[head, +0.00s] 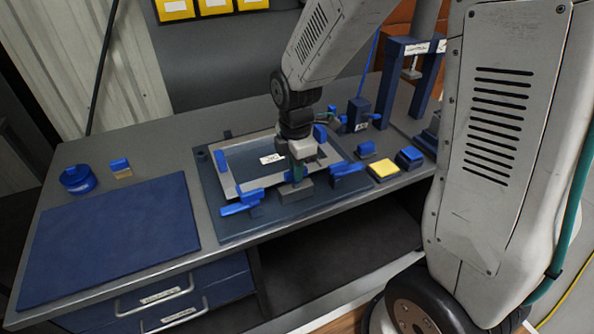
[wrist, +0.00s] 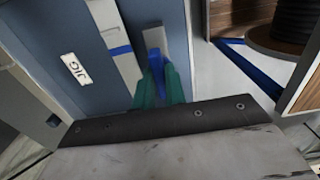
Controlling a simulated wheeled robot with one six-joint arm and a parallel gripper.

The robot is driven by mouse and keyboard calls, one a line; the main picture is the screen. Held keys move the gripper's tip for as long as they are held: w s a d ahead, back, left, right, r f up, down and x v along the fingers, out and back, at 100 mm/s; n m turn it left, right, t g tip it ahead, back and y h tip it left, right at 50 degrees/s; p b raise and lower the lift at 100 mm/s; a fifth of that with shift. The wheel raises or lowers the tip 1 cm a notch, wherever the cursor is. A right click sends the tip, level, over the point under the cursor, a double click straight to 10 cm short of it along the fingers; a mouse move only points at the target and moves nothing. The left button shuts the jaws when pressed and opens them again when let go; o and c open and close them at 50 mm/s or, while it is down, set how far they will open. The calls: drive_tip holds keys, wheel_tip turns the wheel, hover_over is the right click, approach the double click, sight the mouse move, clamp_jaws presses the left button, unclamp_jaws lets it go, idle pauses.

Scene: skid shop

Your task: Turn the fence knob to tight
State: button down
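My gripper (head: 297,178) reaches down at the front edge of the framed jig (head: 232,190). Its green fingers (wrist: 160,82) are close together in the wrist view, with a narrow blue piece (wrist: 156,72) between them. They appear shut on this blue piece, which looks like a knob or handle. A grey block (wrist: 153,38) lies just beyond the fingertips; in the head view a dark grey block (head: 294,192) sits right under them. The fingers hide most of the knob, and I cannot read its setting. A JIG label (wrist: 74,68) shows on the blue board.
Blue-handled clamps stand close by, at left (head: 240,202) and right (head: 346,171) of my gripper. A yellow-topped block (head: 383,170) and blue blocks are farther right. A blue press frame (head: 408,75) stands behind. The blue mat (head: 110,240) at left is clear.

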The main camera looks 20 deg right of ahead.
drive_tip(key=m, duration=0.2)
drive_tip(key=shift+m, duration=0.4)
drive_tip(key=c, duration=2.1)
unclamp_jaws()
drive_tip(key=shift+f+m, duration=0.1)
drive_tip(key=shift+m, duration=0.8)
drive_tip(key=shift+c, duration=0.2)
drive_tip(key=shift+s, duration=0.1)
drive_tip(key=shift+o, duration=0.3)
drive_tip(key=shift+m, duration=0.4)
drive_tip(key=shift+o, duration=0.7)
drive_tip(key=m, duration=0.3)
drive_tip(key=shift+m, duration=0.4)
